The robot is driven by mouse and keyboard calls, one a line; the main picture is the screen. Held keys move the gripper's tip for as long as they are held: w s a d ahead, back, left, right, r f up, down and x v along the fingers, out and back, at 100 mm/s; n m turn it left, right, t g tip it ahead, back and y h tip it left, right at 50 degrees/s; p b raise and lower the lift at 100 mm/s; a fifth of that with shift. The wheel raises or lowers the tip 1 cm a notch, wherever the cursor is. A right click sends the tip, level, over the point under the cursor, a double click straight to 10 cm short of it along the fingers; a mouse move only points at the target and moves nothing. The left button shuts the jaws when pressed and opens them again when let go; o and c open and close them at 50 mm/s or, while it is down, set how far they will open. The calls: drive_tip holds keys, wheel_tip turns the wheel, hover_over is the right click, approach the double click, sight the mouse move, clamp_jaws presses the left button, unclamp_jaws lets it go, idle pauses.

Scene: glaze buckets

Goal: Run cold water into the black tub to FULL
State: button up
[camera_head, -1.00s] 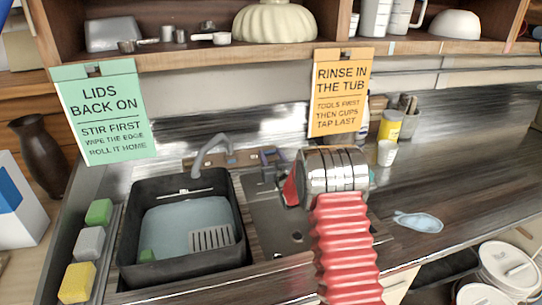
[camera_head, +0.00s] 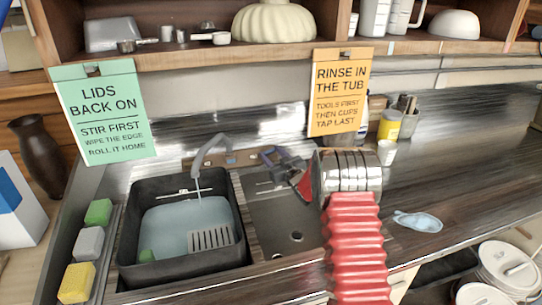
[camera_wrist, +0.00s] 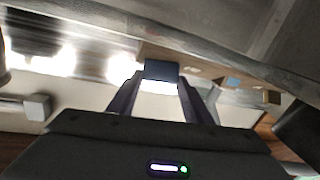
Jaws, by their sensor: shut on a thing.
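The black tub (camera_head: 133,225) sits in the left basin with pale blue water (camera_head: 180,218) in it. A white mark (camera_head: 184,192) shows on its far inner wall, above the water. The grey spout (camera_head: 205,152) arches over the tub, and a thin stream falls from it into the water. My gripper (camera_head: 270,157), right of the spout, is shut on a dark blue tap lever by the wooden tap board (camera_head: 237,157). In the wrist view, the lever (camera_wrist: 161,70) shows as a dark block between my fingertips.
A green block (camera_head: 147,256) and a slotted grey piece (camera_head: 210,238) are in the tub. Sponges (camera_head: 89,244) line its left. The right basin (camera_head: 292,215) looks empty. A blue cloth-like piece (camera_head: 418,221) lies on the counter. Signs hang from the shelf (camera_head: 200,58).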

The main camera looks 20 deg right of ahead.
drive_tip(key=shift+w+d+r+n+g+y, duration=0.15)
drive_tip(key=shift+n+g+y, duration=0.4)
drive_tip(key=shift+n+y, duration=0.6)
drive_tip(key=shift+s+d+f+n+g+y, duration=0.1)
drive_tip(key=shift+n+g+y, duration=0.6)
drive_tip(key=shift+n, duration=0.65)
drive_tip(key=shift+y, duration=0.25)
drive_tip(key=o, duration=1.1)
drive_tip(key=shift+c, duration=0.2)
drive_tip(key=shift+d, duration=0.1)
drive_tip(key=v, duration=1.3)
drive_tip(key=shift+s, duration=0.3)
drive_tip(key=shift+d, duration=0.1)
